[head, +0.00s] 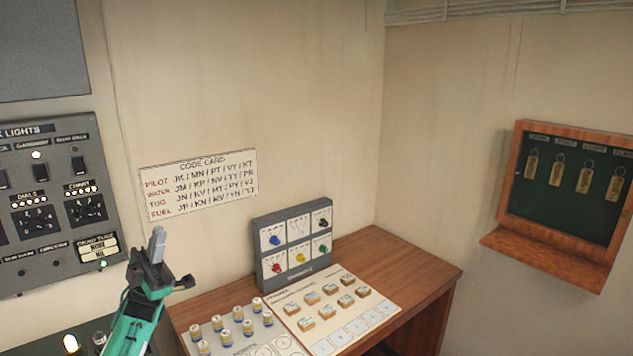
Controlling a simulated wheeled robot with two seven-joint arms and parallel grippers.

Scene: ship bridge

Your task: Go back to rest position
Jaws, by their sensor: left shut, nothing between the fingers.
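My left gripper (157,247) is at the lower left in the head view, at the end of a green arm. Its grey fingers point up and are shut with nothing between them. It is raised in front of the wall, left of the wooden desk (405,258), and touches nothing that I can see. My right gripper is not in view.
On the desk stand a grey box with coloured knobs (292,240), several small labelled blocks (328,290) and several small cylinders (238,313). A lights panel (50,215) is on the left wall. A key cabinet (565,200) hangs at right.

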